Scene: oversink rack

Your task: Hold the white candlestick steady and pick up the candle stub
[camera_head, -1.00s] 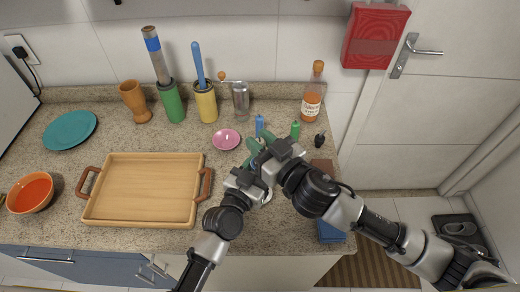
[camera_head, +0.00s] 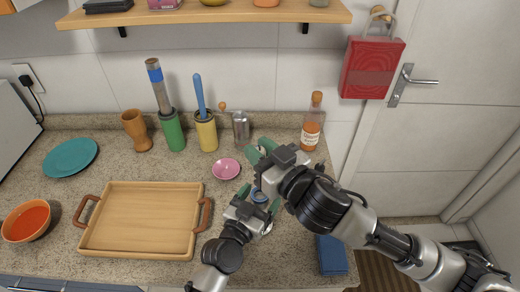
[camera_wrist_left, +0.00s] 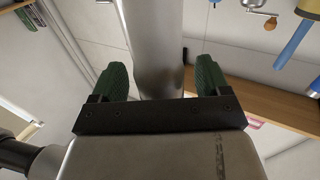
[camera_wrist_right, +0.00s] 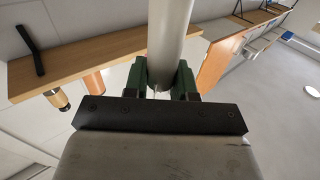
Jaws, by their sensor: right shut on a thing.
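My right gripper (camera_head: 262,151) is shut on a pale round shaft (camera_wrist_right: 170,40), which fits as the candle stub. A thin wick-like line shows at its end. In the head view this shaft is hidden under my right gripper. My left gripper (camera_head: 266,202) is lower and nearer. Its fingers stand on both sides of a grey-white round shaft (camera_wrist_left: 152,45), likely the candlestick, with a gap at the right finger. In the head view, a blue-ringed round part (camera_head: 258,196) shows between the left fingers. A bit of white shows below them.
A wooden tray (camera_head: 199,236) lies left of my left gripper, with a pink bowl (camera_head: 226,169) beyond it. A bottle (camera_head: 312,124) stands behind my right gripper. A wooden shelf (camera_head: 200,16) runs above the counter. A blue block (camera_head: 331,255) lies at the right.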

